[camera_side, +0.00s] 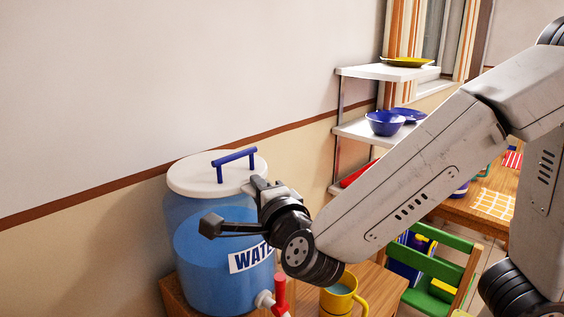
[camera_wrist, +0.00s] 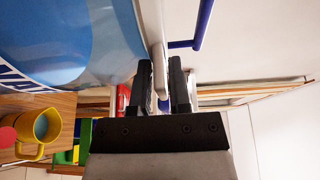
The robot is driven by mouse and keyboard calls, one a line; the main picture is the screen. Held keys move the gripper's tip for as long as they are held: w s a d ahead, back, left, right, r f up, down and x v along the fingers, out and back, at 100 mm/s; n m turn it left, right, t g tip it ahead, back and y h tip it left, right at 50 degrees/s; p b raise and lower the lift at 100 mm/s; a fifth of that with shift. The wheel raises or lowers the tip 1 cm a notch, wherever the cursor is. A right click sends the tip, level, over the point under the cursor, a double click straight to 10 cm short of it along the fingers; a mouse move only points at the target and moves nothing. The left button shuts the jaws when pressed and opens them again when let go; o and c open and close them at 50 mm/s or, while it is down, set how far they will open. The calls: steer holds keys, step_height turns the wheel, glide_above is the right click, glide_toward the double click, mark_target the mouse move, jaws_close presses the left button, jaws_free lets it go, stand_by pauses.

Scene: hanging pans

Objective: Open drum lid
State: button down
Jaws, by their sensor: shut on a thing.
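The blue water drum (camera_side: 215,240) stands on a wooden stand, with "WATER" lettering partly hidden by my arm. Its round white lid (camera_side: 195,178) rests on top and looks level, with a blue bar handle (camera_side: 234,160) across it. My gripper (camera_side: 260,188) is at the right edge of the lid. In the wrist view, the fingers of my gripper (camera_wrist: 164,88) are on either side of the white lid rim (camera_wrist: 158,68) and shut on it. The blue handle (camera_wrist: 200,25) shows beyond the fingers. A red and white tap (camera_side: 278,293) is low on the drum.
A yellow mug (camera_side: 340,300) stands on the wooden stand right of the drum. A white shelf (camera_side: 372,131) with blue bowls (camera_side: 386,123) is behind my arm. A green chair (camera_side: 440,265) and a wooden table (camera_side: 475,210) are at right. The wall runs close behind the drum.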

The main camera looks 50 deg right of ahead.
steer(key=shift+n+g+y, duration=0.3)
steer(key=shift+g+y, duration=0.1)
steer(key=shift+g, duration=0.5)
steer(key=shift+w+r, duration=0.15)
steer(key=shift+r, duration=0.9)
steer(key=shift+w+r, duration=0.15)
steer(key=shift+r, duration=0.85)
steer(key=r+g, duration=0.1)
steer(key=r, duration=0.1)
steer(key=w+r+g, duration=0.1)
steer(key=r, duration=0.1)
steer(key=shift+w+n+y, duration=0.2)
steer(key=shift+n+y, duration=0.1)
steer(key=shift+n, duration=0.1)
steer(key=r, duration=0.1)
steer(key=w+r+g, duration=0.1)
steer(key=shift+w+r, duration=0.3)
steer(key=shift+r, duration=0.05)
steer(key=w+r, duration=0.8)
steer(key=w, duration=0.5)
steer(key=c, duration=0.7)
jaws_free()
steer(key=shift+w, duration=0.1)
